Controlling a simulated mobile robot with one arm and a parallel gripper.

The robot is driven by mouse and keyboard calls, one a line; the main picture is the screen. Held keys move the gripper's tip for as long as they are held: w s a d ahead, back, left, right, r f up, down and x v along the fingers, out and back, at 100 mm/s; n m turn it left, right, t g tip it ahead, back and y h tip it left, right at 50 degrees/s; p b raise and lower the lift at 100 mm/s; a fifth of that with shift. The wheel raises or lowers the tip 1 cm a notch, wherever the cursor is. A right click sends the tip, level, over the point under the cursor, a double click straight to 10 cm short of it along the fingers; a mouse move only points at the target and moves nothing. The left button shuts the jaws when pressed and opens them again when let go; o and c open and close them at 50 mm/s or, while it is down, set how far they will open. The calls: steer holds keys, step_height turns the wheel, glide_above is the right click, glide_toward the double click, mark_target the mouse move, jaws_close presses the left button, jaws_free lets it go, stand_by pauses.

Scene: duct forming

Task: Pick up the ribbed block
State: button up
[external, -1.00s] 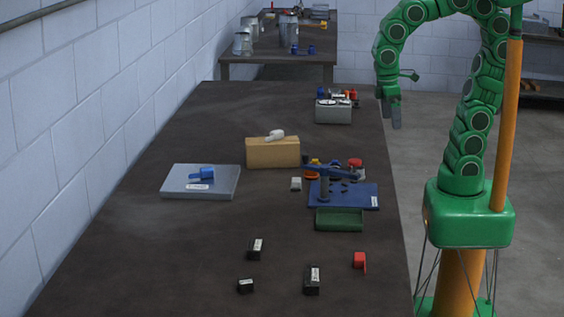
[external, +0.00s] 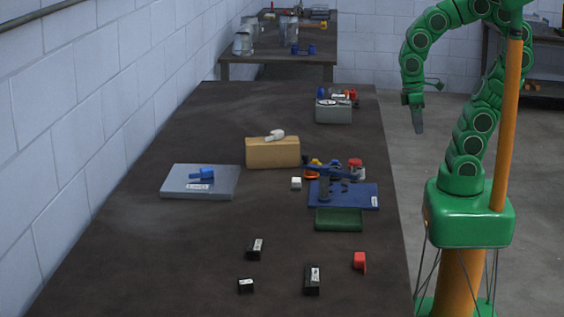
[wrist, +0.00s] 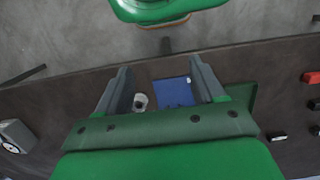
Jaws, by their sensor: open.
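No ribs can be made out on any block, so I cannot tell which is the ribbed block. Small blocks on the bench are a white one (external: 296,183), a red one (external: 359,261) and dark labelled ones (external: 254,249), (external: 246,286), (external: 312,281). A larger tan block (external: 272,153) carries a white piece. My gripper (external: 418,130) hangs off the bench's right side, over the floor in the external view.
A blue mat (external: 362,197) holds a blue fixture, with a green tray (external: 339,220) before it. A grey plate (external: 222,186) carries a blue part. A grey box (external: 333,113) stands at the far right.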

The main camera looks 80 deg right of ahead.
mark_target(312, 273)
steer(key=w+a+f+m+g+y, duration=0.15)
steer(key=w+a+y, duration=0.35)
steer(key=a, duration=0.7)
steer(key=w+a+r+m+y, duration=0.1)
steer(key=w+a+m+y, duration=0.1)
steer(key=w+a, duration=0.75)
steer(key=w+a+f+m+g+y, duration=0.15)
steer(key=w+a+y, duration=0.25)
steer(key=a, duration=1.1)
steer(key=w+a+f+m+t, duration=0.1)
steer(key=w+a+f+m, duration=0.3)
steer(key=f, duration=0.2)
steer(key=w+a+f+m+t+y, duration=0.1)
steer(key=w+a+f+m, duration=0.3)
steer(key=f, duration=0.2)
steer(key=w+a+f+m+t+y, duration=0.1)
steer(key=w+a+f+m+t, duration=0.1)
steer(key=w+a+f+m, duration=0.2)
steer(key=shift+w+a+f, duration=0.1)
steer(key=shift+w+f, duration=0.1)
steer(key=shift+f, duration=0.45)
steer(key=shift+w+f, duration=0.15)
steer(key=shift+f, duration=0.45)
steer(key=shift+y, duration=0.3)
steer(key=shift+r+x, duration=0.15)
steer(key=shift+x, duration=1.8)
steer(key=shift+r+x, duration=0.1)
steer(key=shift+x, duration=1.85)
steer(key=shift+s, duration=0.15)
jaws_close()
